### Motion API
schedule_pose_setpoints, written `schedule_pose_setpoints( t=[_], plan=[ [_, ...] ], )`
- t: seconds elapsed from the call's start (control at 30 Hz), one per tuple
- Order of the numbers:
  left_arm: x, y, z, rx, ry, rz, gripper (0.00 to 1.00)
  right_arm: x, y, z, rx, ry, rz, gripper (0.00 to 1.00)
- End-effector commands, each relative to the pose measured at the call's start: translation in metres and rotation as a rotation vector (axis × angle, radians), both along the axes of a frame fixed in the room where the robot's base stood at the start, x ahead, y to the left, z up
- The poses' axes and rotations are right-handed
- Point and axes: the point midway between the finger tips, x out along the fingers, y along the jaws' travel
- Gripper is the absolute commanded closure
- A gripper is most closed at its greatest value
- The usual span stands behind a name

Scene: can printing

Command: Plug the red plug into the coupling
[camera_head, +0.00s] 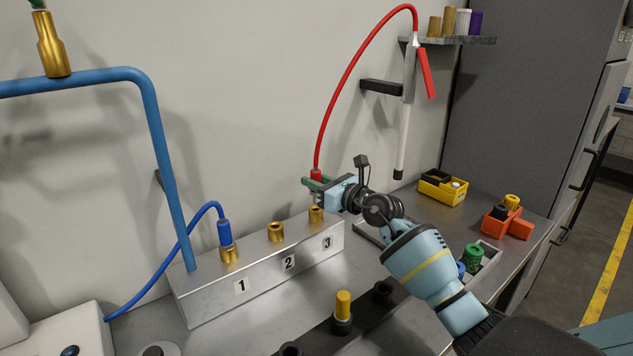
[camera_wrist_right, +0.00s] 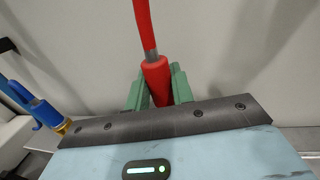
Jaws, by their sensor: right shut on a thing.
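My right gripper (camera_head: 319,184) is shut on the red plug (camera_head: 316,174), which has a red hose running up and over to the wall holder. In the right wrist view the red plug (camera_wrist_right: 157,78) sits between the green fingers (camera_wrist_right: 157,90). The plug is upright, just above the brass coupling (camera_head: 316,215) at number 3 on the metal block (camera_head: 265,262). In the head view a small part of its lower end shows below the fingers. Coupling 2 (camera_head: 275,232) is empty. A blue plug (camera_head: 224,233) is in coupling 1 (camera_head: 229,254). My left gripper is not in view.
A blue pipe (camera_head: 150,120) rises at the left end of the block. A dark rack (camera_head: 370,312) with a yellow-topped piece (camera_head: 343,304) lies in front. Yellow (camera_head: 443,187) and orange bins (camera_head: 508,222) stand to the right. A shelf (camera_head: 447,41) holds several cylinders.

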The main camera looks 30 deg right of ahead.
Motion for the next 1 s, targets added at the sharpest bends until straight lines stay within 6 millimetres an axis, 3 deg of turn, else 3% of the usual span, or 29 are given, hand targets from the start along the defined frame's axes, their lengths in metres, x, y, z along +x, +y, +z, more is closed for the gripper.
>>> schedule_pose_setpoints(
  t=[1.0],
  plan=[
    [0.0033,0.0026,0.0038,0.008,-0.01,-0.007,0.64,0.0,-0.0002,-0.0006,0.0,0.001,0.0,1.0]
  ],
)
